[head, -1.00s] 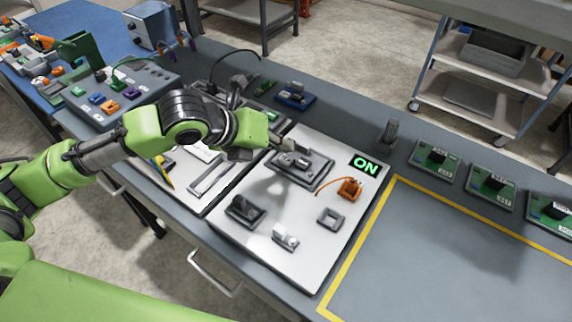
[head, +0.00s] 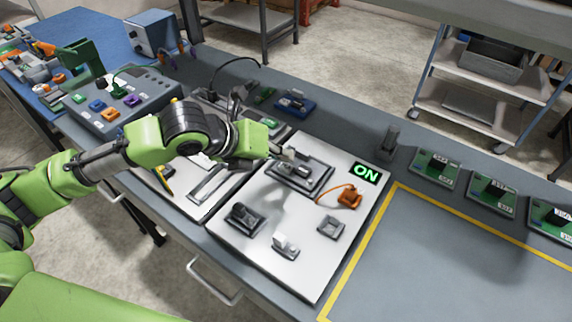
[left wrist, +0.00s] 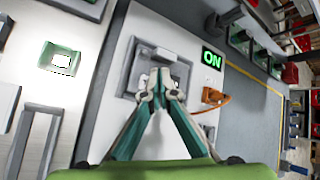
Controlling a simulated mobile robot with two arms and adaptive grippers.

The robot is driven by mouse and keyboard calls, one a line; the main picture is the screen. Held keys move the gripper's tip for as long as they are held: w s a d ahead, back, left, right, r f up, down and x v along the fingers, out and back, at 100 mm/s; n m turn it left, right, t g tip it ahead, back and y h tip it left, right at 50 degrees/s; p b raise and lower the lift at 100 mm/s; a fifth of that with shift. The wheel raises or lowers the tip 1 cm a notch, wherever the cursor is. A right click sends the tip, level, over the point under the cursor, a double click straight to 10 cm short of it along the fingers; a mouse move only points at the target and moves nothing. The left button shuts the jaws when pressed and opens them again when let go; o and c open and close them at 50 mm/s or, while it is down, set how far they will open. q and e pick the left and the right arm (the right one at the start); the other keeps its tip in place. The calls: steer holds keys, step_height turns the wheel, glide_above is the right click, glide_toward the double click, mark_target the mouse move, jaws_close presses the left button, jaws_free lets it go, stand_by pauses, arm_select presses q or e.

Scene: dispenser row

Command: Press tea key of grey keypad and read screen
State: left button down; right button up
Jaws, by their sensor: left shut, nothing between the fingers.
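A grey device (head: 318,184) with a raised middle part sits on a white board (head: 270,262). My left gripper (head: 288,155) is shut and empty, with its tips over this device. In the left wrist view the closed fingertips (left wrist: 163,76) overlap the middle of the device (left wrist: 183,70); I cannot tell whether they touch it. A small black screen (head: 366,174) beside it reads ON in green. A grey box (head: 140,113) with several coloured keys stands at the left. I cannot make out a key marked tea. My right gripper is not in view.
An orange part (head: 350,197) with a cable, a black switch (head: 243,217) and a small white switch (head: 285,246) are on the board near the device. Several green circuit boards (head: 435,165) stand at the right. The yellow-outlined area (head: 450,265) is clear.

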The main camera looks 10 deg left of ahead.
mark_target(283, 167)
arm_select(q)
steer(key=shift+f, duration=0.15)
stand_by(0.4)
steer(key=shift+f, duration=0.3)
steer(key=shift+f, duration=0.5)
stand_by(0.6)
stand_by(0.4)
steer(key=shift+r+p, duration=0.9)
steer(key=shift+p, duration=0.3)
step_height(283, 167, up, 5)
steer(key=p, duration=0.5)
steer(key=shift+r+p, duration=0.1)
steer(key=shift+p, duration=0.25)
